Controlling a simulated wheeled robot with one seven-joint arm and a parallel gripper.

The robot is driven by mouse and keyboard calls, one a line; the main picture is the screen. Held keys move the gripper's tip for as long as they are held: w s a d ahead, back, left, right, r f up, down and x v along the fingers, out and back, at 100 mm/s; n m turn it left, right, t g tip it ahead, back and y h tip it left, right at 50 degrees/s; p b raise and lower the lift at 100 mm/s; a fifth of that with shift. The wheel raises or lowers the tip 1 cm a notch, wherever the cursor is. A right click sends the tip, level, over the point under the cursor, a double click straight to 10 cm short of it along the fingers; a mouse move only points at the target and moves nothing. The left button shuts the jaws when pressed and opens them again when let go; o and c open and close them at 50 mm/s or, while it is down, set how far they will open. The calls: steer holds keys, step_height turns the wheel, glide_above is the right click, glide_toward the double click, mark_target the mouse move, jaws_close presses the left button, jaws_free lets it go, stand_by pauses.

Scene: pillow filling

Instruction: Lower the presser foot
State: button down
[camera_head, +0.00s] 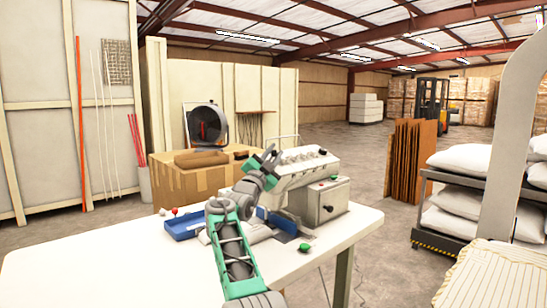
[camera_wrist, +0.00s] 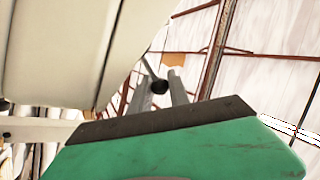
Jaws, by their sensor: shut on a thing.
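The white sewing machine (camera_head: 300,168) stands on the white table and fills the upper left of the wrist view (camera_wrist: 60,50) as a pale body. My gripper (camera_head: 271,154) is at the machine's left end, above the table. In the wrist view my gripper (camera_wrist: 160,90) has its two grey fingers on either side of a thin lever with a dark round knob (camera_wrist: 159,86), and it is shut on it. The lever slants up to the left towards the machine body. The presser foot itself is hidden from both views.
A blue tray (camera_head: 182,226) lies on the white table (camera_head: 110,262) left of my arm. A green button (camera_head: 304,247) is near the front. A cardboard box (camera_head: 180,180) stands behind the table. A rack with white pillows (camera_head: 455,222) is at the right. The table's left part is clear.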

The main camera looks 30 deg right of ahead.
steer(key=c, duration=1.2)
jaws_free()
steer(key=shift+c, duration=0.2)
steer(key=shift+s+a+f+b, duration=0.2)
steer(key=shift+a+f+b, duration=0.15)
steer(key=shift+a, duration=0.05)
steer(key=b+v, duration=0.2)
steer(key=v, duration=0.4)
steer(key=shift+s+a, duration=0.3)
